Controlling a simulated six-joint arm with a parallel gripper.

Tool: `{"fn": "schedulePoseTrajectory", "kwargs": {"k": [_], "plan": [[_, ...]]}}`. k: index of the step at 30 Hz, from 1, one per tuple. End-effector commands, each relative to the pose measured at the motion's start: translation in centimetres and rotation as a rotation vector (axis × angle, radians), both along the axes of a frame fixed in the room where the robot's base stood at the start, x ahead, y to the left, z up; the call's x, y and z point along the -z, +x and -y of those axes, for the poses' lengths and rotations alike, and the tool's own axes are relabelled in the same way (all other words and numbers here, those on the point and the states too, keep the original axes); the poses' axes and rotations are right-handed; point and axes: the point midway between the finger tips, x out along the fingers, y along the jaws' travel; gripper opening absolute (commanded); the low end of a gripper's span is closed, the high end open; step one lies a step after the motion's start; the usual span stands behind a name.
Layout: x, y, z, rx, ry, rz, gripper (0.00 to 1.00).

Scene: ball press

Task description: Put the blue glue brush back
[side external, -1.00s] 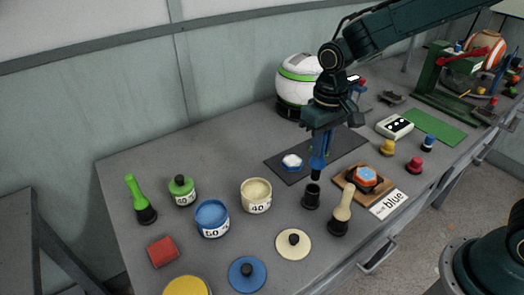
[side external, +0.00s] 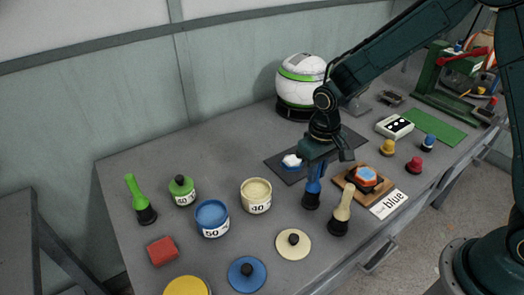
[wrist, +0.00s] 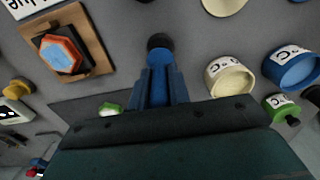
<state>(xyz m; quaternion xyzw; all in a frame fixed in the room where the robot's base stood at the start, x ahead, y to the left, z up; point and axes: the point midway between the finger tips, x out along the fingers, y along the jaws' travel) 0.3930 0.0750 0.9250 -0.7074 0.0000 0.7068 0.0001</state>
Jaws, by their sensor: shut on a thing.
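The blue glue brush (side external: 313,186) stands upright with its lower end in a small black cup (side external: 311,201), on the table in front of the dark mat. My gripper (side external: 316,174) is above the cup, pointing down, shut on the brush's handle. In the wrist view the blue brush (wrist: 158,88) shows between the fingers, with the black cup (wrist: 160,42) at its far end. The brush tip is hidden inside the cup. The blue glue pot (side external: 212,217), marked 50, stands open to the left, its blue lid (side external: 247,272) lying in front.
A cream brush in its cup (side external: 341,212) stands close on the right, near a wooden tray (side external: 346,188) with a hexagonal piece. The cream pot (side external: 256,194) is to the left. A white helmet-like ball (side external: 302,88) stands behind.

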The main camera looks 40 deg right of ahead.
Motion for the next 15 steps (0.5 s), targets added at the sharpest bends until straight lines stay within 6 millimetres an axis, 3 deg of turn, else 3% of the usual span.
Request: {"fn": "schedulePoseTrajectory", "kwargs": {"k": [12, 13, 15], "plan": [[0.41, -0.02, 0.0, 0.0, 0.0, -0.001, 0.0], [0.43, -0.02, 0.01, 0.0, 0.0, -0.001, 0.2], [0.41, -0.02, 0.0, 0.0, 0.0, 0.0, 0.34]]}}
